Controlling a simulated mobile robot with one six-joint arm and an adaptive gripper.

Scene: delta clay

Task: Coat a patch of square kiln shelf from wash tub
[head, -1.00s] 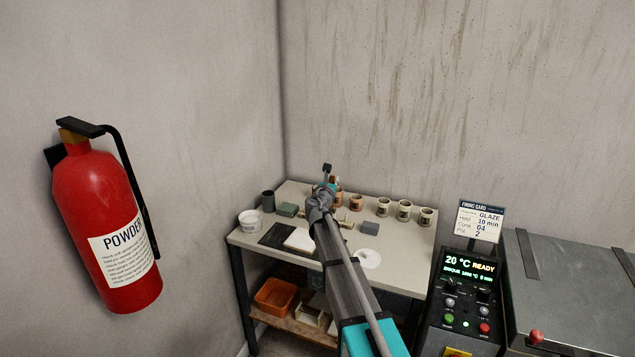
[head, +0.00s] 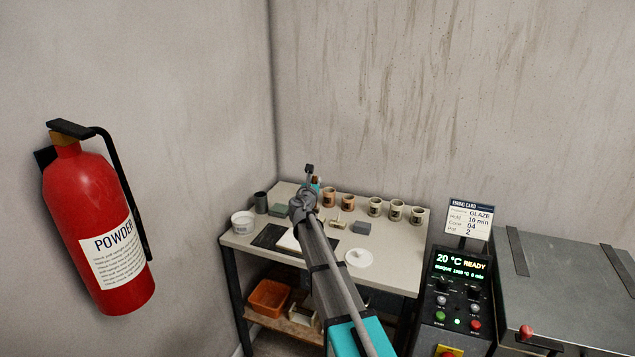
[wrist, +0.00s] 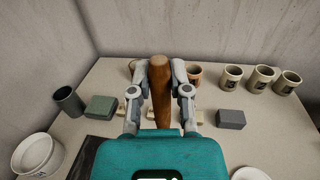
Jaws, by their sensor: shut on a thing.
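My gripper (wrist: 160,75) is shut on a brown wooden handle (wrist: 160,95), which stands roughly upright between the fingers in the wrist view. Its lower end is hidden behind the teal gripper body. The white round wash tub (head: 243,223) stands at the table's left front; it also shows at lower left in the wrist view (wrist: 36,157). In the head view my gripper is above the table's back part, right of the tub.
Several mugs (head: 375,206) line the table's back right. A dark cup (wrist: 67,101) and green-grey block (wrist: 101,107) stand back left. A grey block (wrist: 231,119) and white disc (head: 359,258) lie right of my arm. A control panel (head: 459,290) stands right of the table.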

